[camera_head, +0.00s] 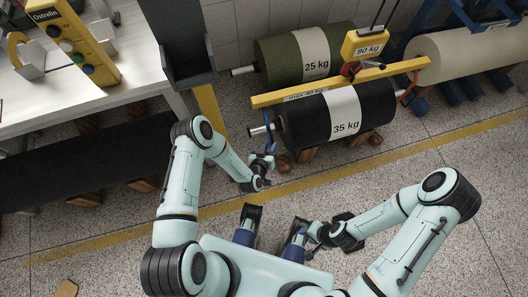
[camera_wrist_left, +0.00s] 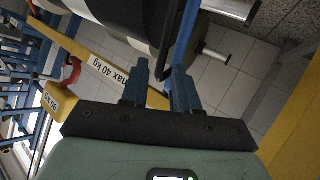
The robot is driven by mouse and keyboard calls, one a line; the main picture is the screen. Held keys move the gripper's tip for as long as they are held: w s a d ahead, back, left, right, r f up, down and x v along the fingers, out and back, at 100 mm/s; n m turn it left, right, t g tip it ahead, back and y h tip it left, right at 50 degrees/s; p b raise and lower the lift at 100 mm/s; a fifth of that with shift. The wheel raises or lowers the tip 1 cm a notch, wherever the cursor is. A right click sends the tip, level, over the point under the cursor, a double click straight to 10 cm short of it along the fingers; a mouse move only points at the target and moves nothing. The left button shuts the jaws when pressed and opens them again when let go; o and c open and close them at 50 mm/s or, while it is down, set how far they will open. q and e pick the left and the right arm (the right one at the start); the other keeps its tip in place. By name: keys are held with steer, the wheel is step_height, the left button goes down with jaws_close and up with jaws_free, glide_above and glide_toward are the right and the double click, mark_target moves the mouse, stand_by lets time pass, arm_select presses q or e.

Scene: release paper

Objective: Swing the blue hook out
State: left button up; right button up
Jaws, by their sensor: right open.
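The blue hook (camera_head: 269,140) hangs at the left end of the yellow beam, beside the end of the black 35 kg roll (camera_head: 335,115). In the left wrist view it is a long blue bar (camera_wrist_left: 189,35) with a dark edge, running down to the fingertips. My left gripper (camera_head: 266,172) is just below the hook in the head view. Its two fingers (camera_wrist_left: 158,78) stand apart, with the bar close to the right finger; I cannot tell whether they touch. My right gripper (camera_head: 312,243) is open and low in front of my body, away from the hook.
The yellow beam (camera_head: 290,97) marked max 40 kg lies above the black roll, under a yellow 90 kg scale (camera_head: 364,43). A green 25 kg roll (camera_head: 283,57) lies behind. A white table (camera_head: 128,75) stands at the left. The floor around my right gripper is clear.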

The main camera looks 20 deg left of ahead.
arm_select(q)
steer(key=p+v, duration=0.1)
steer(key=v, duration=0.7)
steer(key=shift+s+r, duration=0.2)
steer(key=shift+s, duration=0.05)
arm_select(e)
steer(key=shift+s+r, duration=0.25)
steer(key=shift+r, duration=0.35)
